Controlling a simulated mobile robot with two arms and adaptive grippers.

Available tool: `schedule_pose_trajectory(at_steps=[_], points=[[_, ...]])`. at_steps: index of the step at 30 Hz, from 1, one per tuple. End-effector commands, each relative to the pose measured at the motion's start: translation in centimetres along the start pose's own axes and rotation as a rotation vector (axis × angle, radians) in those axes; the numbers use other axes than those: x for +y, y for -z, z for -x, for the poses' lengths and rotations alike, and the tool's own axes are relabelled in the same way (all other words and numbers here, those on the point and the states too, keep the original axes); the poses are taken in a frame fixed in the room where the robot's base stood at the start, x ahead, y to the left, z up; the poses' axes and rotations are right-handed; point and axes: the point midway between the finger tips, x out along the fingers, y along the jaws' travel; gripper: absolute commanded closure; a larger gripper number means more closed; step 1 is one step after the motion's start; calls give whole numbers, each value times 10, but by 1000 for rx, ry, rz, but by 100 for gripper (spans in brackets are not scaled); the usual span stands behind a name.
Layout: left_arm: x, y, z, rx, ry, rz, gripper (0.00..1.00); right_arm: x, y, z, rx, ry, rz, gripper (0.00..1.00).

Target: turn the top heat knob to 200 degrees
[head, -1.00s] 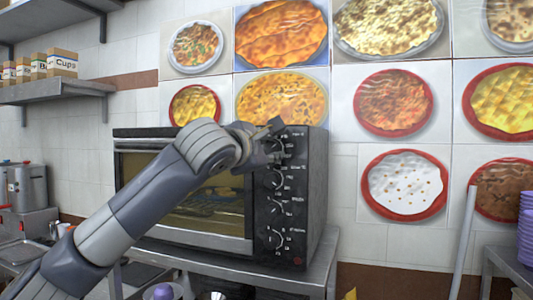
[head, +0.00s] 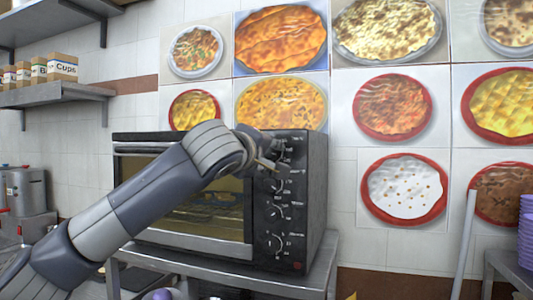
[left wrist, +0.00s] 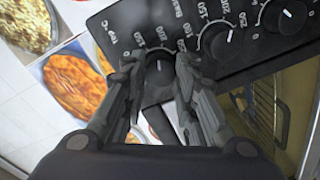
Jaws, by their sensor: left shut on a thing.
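The top heat knob (left wrist: 160,68) is a dark round dial on the black oven's control panel (head: 291,222). In the left wrist view it sits between the two fingers of my left gripper (left wrist: 158,70), which are shut on its sides. Its short white pointer line stands nearly upright in that view, toward the printed numbers 150 and 200; the exact reading is hard to tell. In the head view my left gripper (head: 270,158) is at the top of the panel, and my arm hides much of it and the knob. My right gripper is not in view.
Other knobs sit below on the panel, such as the second knob (left wrist: 216,42) close beside my fingers. The oven's glass door (head: 205,210) is left of the panel. The oven stands on a metal table (head: 322,262) against a tiled wall with food pictures.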

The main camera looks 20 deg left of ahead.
Motion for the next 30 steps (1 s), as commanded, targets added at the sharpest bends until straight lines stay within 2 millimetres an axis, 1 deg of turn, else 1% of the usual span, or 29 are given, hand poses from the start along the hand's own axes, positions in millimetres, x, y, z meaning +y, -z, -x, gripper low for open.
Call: schedule_pose_trajectory(at_steps=[6,12,29,30], points=[[-1,-2,0,4,2,-131,97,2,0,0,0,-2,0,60],[-1,-2,0,7,4,-200,97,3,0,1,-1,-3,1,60],[-3,-3,-1,7,7,-230,97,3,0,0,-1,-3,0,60],[-3,-3,-1,7,7,-230,69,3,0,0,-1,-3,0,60]])
